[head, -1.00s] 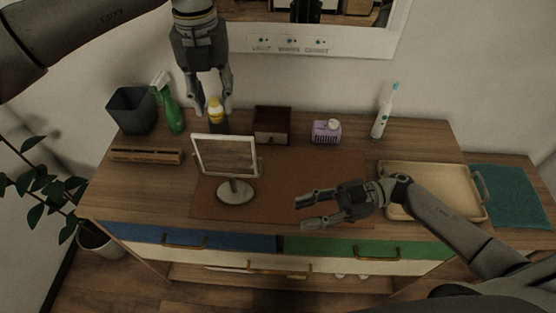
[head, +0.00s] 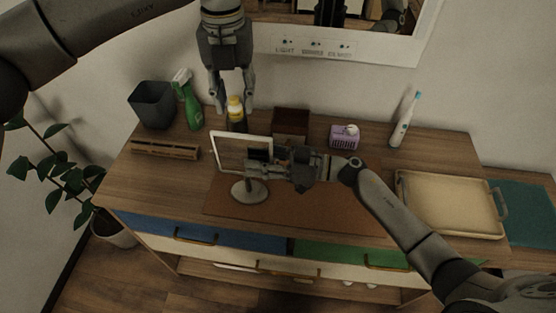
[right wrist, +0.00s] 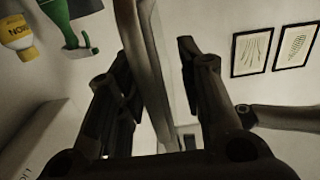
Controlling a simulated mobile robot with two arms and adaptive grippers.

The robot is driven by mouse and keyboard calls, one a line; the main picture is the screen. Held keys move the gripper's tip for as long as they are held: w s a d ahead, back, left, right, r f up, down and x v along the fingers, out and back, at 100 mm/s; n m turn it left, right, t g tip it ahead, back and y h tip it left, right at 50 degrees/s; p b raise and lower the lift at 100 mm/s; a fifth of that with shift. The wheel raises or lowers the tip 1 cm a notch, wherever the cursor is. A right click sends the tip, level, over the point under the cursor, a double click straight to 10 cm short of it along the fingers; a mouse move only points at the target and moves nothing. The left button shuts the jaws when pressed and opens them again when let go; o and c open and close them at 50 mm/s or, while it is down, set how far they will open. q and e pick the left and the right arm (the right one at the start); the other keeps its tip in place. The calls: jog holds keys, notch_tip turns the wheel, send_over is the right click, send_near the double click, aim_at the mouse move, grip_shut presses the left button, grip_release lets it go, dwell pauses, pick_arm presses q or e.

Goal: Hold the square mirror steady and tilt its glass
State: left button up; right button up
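The square mirror (head: 232,152) stands upright on its round base (head: 249,191) on the brown mat, at the left of the head view's middle. My right gripper (head: 268,167) is at the mirror's right edge and hides part of it. In the right wrist view the mirror's frame (right wrist: 143,60) runs between the two fingers of my right gripper (right wrist: 155,82). The fingers are apart, with a clear gap on the right side of the frame. My left gripper (head: 233,108) is open and points down behind the mirror, with its fingertips around or in front of the yellow-capped bottle; I cannot tell which.
The yellow-capped bottle (head: 236,112) stands behind the mirror. A green spray bottle (head: 188,103), dark bin (head: 153,105) and wooden rack (head: 166,149) are left. A dark box (head: 290,124), purple container (head: 344,137), toothbrush (head: 404,120) and tray (head: 450,203) are right. The mat's (head: 340,205) front is clear.

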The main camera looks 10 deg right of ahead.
jog(key=shift+x, duration=1.1)
grip_shut()
